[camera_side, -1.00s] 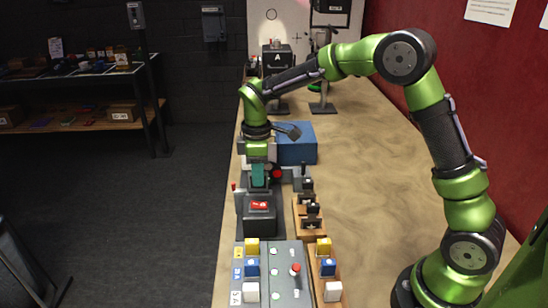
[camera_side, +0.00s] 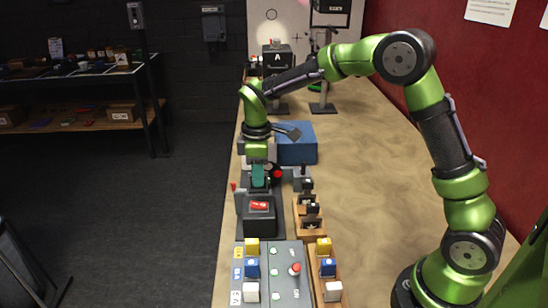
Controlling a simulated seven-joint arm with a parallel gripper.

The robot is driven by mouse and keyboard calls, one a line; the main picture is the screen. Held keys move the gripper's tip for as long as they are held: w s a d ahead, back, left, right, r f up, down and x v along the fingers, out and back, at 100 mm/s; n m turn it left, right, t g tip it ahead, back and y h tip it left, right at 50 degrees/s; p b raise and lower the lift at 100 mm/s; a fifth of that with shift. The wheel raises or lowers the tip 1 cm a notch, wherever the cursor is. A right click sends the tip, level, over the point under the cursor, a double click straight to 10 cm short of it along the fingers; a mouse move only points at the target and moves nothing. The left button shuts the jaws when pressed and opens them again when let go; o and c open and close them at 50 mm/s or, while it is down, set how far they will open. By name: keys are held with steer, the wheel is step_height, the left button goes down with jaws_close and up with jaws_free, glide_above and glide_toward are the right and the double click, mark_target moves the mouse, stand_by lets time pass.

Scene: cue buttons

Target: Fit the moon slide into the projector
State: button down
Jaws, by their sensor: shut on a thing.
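The gripper is shut on a slide, which is mostly hidden by the fingers and the box. I cannot read the slide's picture or tell how far it is in. A wooden rack (camera_side: 310,230) to the right holds small pieces with dark tops, and their pictures are too small to read.
A blue box (camera_side: 297,144) stands behind my gripper. A black box marked A (camera_side: 277,58) is farther back. The table's right side is clear.

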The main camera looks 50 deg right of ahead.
mark_target(259, 192)
steer(key=shift+f, duration=1.55)
stand_by(0.4)
steer(key=c, duration=0.8)
jaws_free()
steer(key=shift+c, duration=0.2)
steer(key=shift+o, duration=0.3)
steer(key=shift+r, duration=3.5)
